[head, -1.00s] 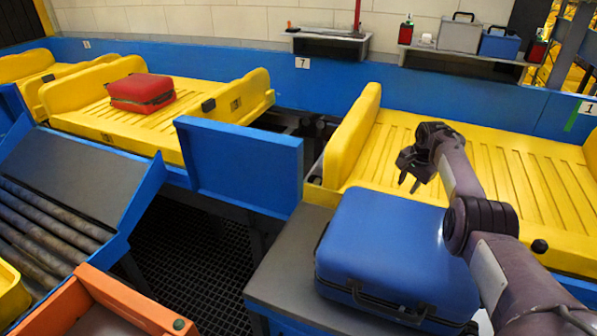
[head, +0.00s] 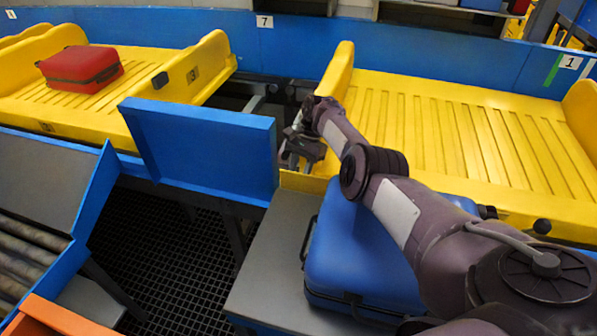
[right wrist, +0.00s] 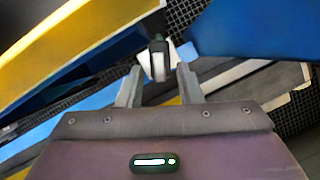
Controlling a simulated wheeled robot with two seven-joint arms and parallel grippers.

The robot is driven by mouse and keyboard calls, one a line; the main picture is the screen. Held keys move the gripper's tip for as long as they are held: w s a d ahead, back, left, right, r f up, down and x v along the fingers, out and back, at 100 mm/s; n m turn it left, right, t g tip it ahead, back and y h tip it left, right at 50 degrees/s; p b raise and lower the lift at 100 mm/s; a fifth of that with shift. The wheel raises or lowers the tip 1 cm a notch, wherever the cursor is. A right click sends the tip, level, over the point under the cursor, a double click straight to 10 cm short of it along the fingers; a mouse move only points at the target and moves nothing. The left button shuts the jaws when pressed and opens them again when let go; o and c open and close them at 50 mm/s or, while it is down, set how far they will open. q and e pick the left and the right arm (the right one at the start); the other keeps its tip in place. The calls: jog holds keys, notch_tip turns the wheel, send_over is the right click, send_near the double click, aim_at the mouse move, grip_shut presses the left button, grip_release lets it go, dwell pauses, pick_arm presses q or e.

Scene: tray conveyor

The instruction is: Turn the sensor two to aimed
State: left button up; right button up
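My right gripper (head: 302,158) is at the left end of the right yellow tray, above the gap between the trays. In the right wrist view its two fingers (right wrist: 158,82) are apart. A small pale and dark upright part (right wrist: 158,60) shows between and just beyond the fingertips, with a gap on each side. It may be the sensor; I see no label on it and cannot tell which way it is aimed. In the head view my gripper and arm hide that spot. My left gripper is not in view.
A blue suitcase (head: 345,255) lies on the grey table (head: 270,265) under my right arm. A blue panel (head: 205,150) stands left of my gripper. A red suitcase (head: 82,68) lies on the left yellow tray (head: 110,112). The right yellow tray (head: 450,120) is empty.

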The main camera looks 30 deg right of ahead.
jog(key=shift+f, duration=0.25)
grip_shut()
jog(key=shift+f+b, duration=0.1)
jog(key=shift+b, duration=0.3)
jog(key=n+b, duration=0.1)
jog(key=b, duration=0.1)
jog(key=n+b, duration=0.1)
jog(key=b, duration=0.1)
jog(key=n+g+b, duration=0.1)
jog(key=n+b, duration=0.1)
jog(key=shift+w+a+f+h+b, duration=0.1)
jog(key=shift+w+a+h+b, duration=0.05)
jog(key=shift+w+h+b, duration=0.2)
jog(key=shift+s+r+n, duration=0.15)
jog(key=shift+r+n, duration=0.05)
jog(key=shift+n, duration=0.1)
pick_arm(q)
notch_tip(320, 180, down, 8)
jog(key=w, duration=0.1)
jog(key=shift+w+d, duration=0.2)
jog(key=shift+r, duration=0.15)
pick_arm(e)
jog(key=shift+r, duration=0.1)
grip_release()
jog(key=shift+g, duration=0.3)
